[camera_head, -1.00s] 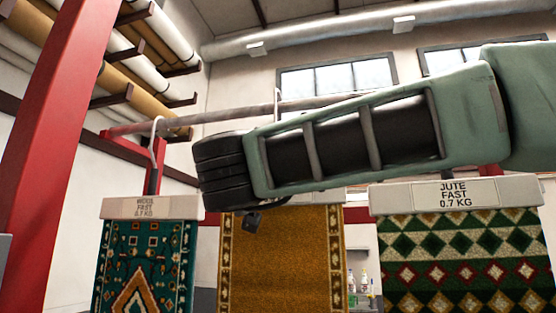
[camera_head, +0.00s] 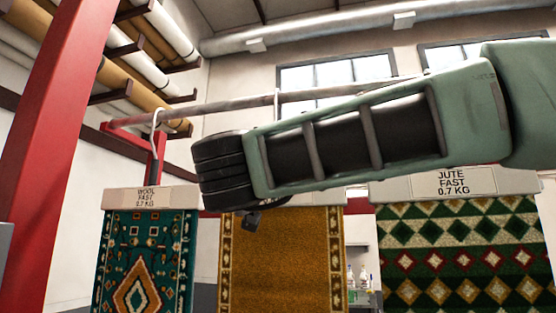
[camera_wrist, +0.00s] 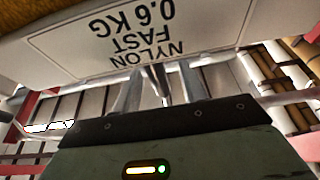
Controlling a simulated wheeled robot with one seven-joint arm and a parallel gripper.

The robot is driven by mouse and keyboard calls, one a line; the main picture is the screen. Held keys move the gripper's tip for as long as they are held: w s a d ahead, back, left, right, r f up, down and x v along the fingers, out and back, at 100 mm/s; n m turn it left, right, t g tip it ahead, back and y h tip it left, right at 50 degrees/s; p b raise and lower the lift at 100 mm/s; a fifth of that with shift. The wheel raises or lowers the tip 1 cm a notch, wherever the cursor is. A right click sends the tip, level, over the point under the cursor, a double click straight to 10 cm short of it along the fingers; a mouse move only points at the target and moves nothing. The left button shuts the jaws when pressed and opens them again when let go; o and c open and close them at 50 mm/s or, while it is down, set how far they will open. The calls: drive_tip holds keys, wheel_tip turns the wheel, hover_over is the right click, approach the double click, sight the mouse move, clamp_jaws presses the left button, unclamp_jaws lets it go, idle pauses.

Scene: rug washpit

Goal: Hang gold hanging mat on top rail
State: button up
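The gold mat (camera_head: 282,265) hangs upright in the middle of the head view, between two other mats. Its white header (camera_wrist: 140,38) shows close up in the wrist view, upside down, reading NYLON FAST 0.6 KG. Its pale hook (camera_head: 277,103) rises behind my arm at the top rail (camera_head: 222,104), its tip just above the rail's top edge. I cannot tell whether it touches. My gripper's fingers (camera_wrist: 160,90) stand on either side of the hanger stem, just beyond the header, and appear closed on it. In the head view my forearm hides the fingers and part of the header.
A green wool mat (camera_head: 146,265) hangs at left with its hook (camera_head: 156,122) over the rail. A green patterned jute mat (camera_head: 460,250) hangs at right. A red post (camera_head: 55,150) stands at far left, near racks of rolled rugs (camera_head: 150,40). Bottles (camera_head: 357,275) stand behind.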

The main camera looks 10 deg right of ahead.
drive_tip(key=shift+f, duration=0.1)
drive_tip(key=shift+s+a+f, duration=0.1)
drive_tip(key=b+v, duration=0.8)
drive_tip(key=v, duration=0.9)
drive_tip(key=w+a+f+n+y+b, duration=0.2)
drive_tip(key=w+a+f+n+y, duration=0.2)
drive_tip(key=a+f+n+y, duration=1.05)
wheel_tip(320, 180, down, 14)
drive_tip(key=d+n+g+y, duration=0.1)
drive_tip(key=d+g+y, duration=0.3)
drive_tip(key=g, duration=0.5)
drive_tip(key=s+d+f+g+h+b, duration=0.1)
drive_tip(key=s+d+f+g, duration=0.15)
drive_tip(key=f, duration=0.45)
drive_tip(key=s+d+f+g+h, duration=0.2)
drive_tip(key=d+f, duration=0.2)
drive_tip(key=f, duration=0.3)
drive_tip(key=s+d+f+g+h+b, duration=0.1)
drive_tip(key=s+d+f+g, duration=0.15)
drive_tip(key=f, duration=0.35)
drive_tip(key=s+d+f+m+g+h, duration=0.1)
drive_tip(key=s+d+f+g+h, duration=0.1)
drive_tip(key=s+d+f, duration=0.2)
drive_tip(key=s+d+f+m+g+h, duration=0.2)
drive_tip(key=s+d+f, duration=0.3)
drive_tip(key=d, duration=0.6)
drive_tip(key=shift+f+h+b, duration=0.35)
drive_tip(key=shift+f+h, duration=0.15)
drive_tip(key=shift+h, duration=0.35)
